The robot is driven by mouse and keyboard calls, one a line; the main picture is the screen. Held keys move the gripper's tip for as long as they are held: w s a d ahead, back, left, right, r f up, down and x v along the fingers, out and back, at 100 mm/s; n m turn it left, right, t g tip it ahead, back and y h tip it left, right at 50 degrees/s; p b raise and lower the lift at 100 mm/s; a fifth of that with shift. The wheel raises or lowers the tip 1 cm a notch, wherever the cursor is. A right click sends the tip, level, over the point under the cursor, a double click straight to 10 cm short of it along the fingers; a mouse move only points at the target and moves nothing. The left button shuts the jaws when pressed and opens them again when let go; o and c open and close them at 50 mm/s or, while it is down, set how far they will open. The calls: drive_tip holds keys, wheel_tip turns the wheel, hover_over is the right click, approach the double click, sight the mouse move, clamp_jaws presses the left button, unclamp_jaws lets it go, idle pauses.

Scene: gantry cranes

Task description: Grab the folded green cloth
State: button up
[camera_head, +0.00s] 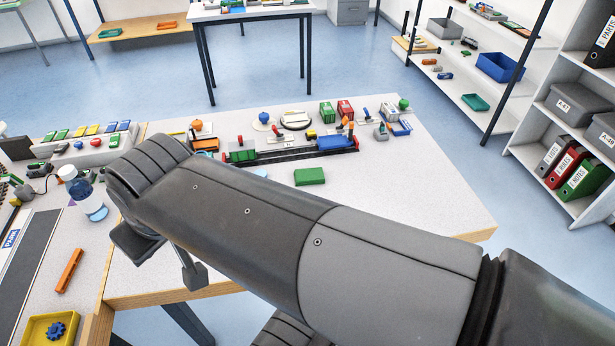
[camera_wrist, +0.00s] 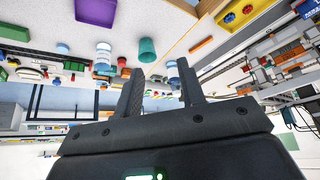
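A flat, green rectangular thing (camera_head: 310,176), which looks like the folded green cloth, lies on the white table in front of the model crane track. My arm crosses the head view in front of this table, and its end is at the left, well apart from the green thing. In the wrist view my gripper (camera_wrist: 160,88) has its two dark fingers apart with nothing between them. A small green patch (camera_wrist: 75,66) also shows there at the left; I cannot tell if it is the cloth. My fingertips are not clear in the head view.
A bottle (camera_head: 80,190) stands left of my arm, near an orange bar (camera_head: 69,270) and a yellow tray (camera_head: 48,329). Model crane parts (camera_head: 290,150) line the table behind the green thing. The table's right part is clear. Shelves (camera_head: 480,90) stand at the right.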

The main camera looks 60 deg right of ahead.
drive_tip(key=shift+o, duration=0.4)
drive_tip(key=o, duration=1.3)
drive_tip(key=w+d+m+g, duration=0.2)
drive_tip(key=w+d+m, duration=0.1)
drive_tip(key=w+d, duration=0.75)
drive_tip(key=m+g, duration=0.4)
drive_tip(key=m, duration=0.3)
hover_over(309, 174)
wheel_tip(309, 174, down, 22)
drive_tip(key=r, duration=0.1)
wheel_tip(309, 174, down, 6)
drive_tip(key=shift+s+d+r, duration=0.1)
drive_tip(key=shift+s, duration=0.05)
drive_tip(key=shift+f, duration=2.9)
